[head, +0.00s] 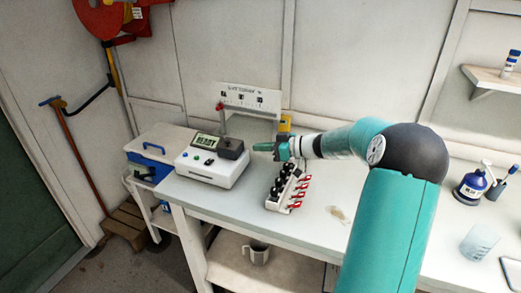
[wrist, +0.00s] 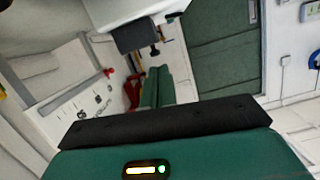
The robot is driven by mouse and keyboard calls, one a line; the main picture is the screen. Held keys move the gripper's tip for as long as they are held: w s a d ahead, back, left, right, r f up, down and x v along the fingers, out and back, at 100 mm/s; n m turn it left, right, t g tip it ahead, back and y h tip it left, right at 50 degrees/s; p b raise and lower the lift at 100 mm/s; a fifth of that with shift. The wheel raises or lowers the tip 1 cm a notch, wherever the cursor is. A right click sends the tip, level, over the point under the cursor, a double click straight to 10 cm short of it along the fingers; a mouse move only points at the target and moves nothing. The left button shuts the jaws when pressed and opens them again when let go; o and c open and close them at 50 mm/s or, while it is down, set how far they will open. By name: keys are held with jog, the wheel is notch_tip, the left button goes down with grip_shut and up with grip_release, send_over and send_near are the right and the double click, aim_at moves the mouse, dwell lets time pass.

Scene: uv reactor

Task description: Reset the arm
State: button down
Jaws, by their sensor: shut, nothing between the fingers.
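My arm reaches over the bench from the right, with its teal and white links bent at a black joint. My gripper (head: 262,147) is shut and empty, and points left above the bench, close to the right side of the white reactor box (head: 208,172). Its green fingers lie together in the wrist view (wrist: 157,75). The box has a small display that seems to read READY, coloured buttons and a dark block (head: 231,149) on top. I cannot tell whether the gripper touches anything.
A manifold with black knobs and red levers (head: 287,188) stands on the bench below my gripper. A labelled white panel (head: 248,97) stands behind. A blue bottle (head: 470,187) and a beaker (head: 479,242) are at right.

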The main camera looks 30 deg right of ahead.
jog(key=s+a+r+g+h, duration=0.1)
jog(key=s+a+g+h, duration=0.15)
jog(key=s+a, duration=0.45)
jog(key=s+a+r+g+h, duration=0.15)
jog(key=s+a+g, duration=0.25)
jog(key=a, duration=0.8)
jog(key=s+a+r+m+h, duration=0.1)
jog(key=s+a+m+h, duration=0.1)
jog(key=s, duration=0.9)
jog(key=s+a+r+m+h, duration=0.2)
jog(key=s+m+h, duration=0.1)
jog(key=s, duration=0.8)
jog(key=shift+m+h, duration=0.4)
jog(key=shift+m, duration=0.5)
jog(key=shift+s+a+t, duration=0.1)
jog(key=shift+t, duration=0.15)
